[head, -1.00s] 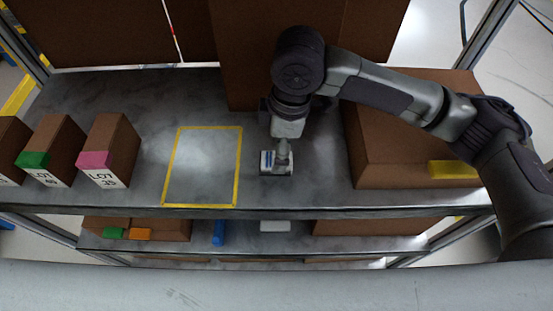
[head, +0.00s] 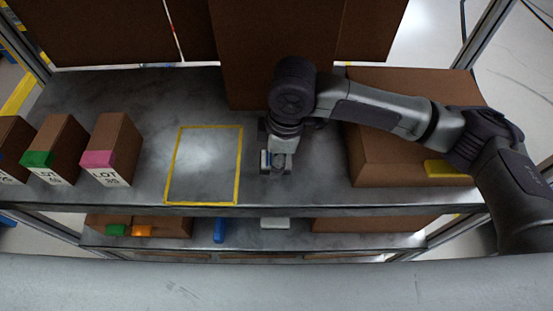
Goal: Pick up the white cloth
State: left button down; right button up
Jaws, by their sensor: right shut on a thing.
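My right gripper (head: 277,165) points down over the grey upper shelf, just right of the yellow-taped rectangle. It is shut on a small white thing with some blue, which looks like the white cloth (head: 265,161). The gripper and wrist hide most of it, so its shape and whether it touches the shelf cannot be told. My left gripper is not in view.
The yellow-taped rectangle (head: 203,165) is empty. Brown lot boxes with pink (head: 110,150) and green labels stand at left. A tall brown box (head: 275,55) is behind the gripper, a wide one (head: 405,170) at right. A white item (head: 275,223) lies on the lower shelf.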

jog(key=shift+r+b, duration=0.75)
jog(key=shift+r, duration=4.3)
